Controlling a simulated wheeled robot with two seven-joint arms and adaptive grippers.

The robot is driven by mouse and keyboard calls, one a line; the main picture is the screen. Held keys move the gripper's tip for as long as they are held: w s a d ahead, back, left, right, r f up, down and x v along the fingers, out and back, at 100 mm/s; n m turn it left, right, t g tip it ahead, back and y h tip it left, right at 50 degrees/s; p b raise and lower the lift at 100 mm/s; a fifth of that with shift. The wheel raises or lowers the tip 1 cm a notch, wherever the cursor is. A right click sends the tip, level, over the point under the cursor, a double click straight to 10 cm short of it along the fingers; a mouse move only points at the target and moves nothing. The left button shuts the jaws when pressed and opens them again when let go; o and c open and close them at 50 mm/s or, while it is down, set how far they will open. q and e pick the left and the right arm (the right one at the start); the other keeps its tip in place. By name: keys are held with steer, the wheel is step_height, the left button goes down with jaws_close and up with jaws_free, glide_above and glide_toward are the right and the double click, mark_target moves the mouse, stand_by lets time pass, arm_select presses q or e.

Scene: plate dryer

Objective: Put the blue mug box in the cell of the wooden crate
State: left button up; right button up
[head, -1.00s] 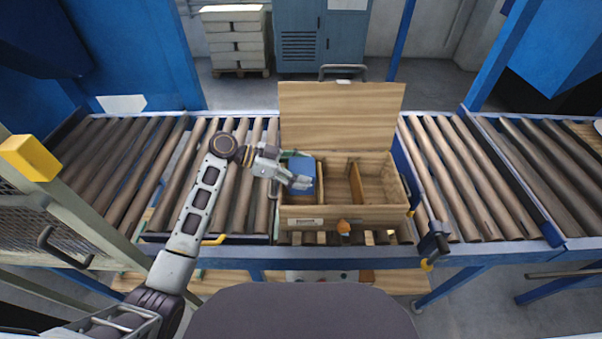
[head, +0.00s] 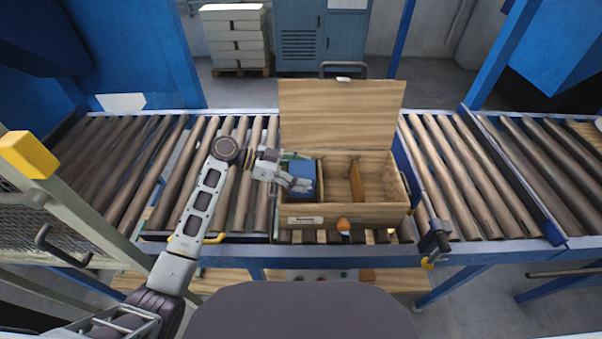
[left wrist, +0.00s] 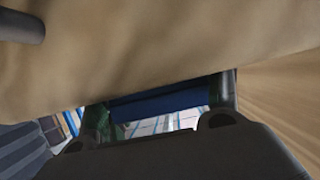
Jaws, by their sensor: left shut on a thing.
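The wooden crate (head: 365,214) stands on the roller conveyor with its lid (head: 341,115) raised at the back. Thin dividers split it into cells; the middle and right cells look empty. My left gripper (head: 301,185) is shut on the blue mug box (head: 303,170) at the crate's left cell. The box sits low there, partly hidden by my fingers; I cannot tell whether it touches the floor of the cell. In the left wrist view the box is a dark blue strip (left wrist: 160,104) between the fingers, below a blurred wooden surface. My right gripper is not in view.
Rollers (head: 450,165) run left and right of the crate. A yellow block (head: 29,157) sits on the left frame.

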arm_select(q)
steer(key=shift+f, duration=0.2)
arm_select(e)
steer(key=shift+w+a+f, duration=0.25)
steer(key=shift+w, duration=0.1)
arm_select(q)
steer(key=shift+f, duration=0.1)
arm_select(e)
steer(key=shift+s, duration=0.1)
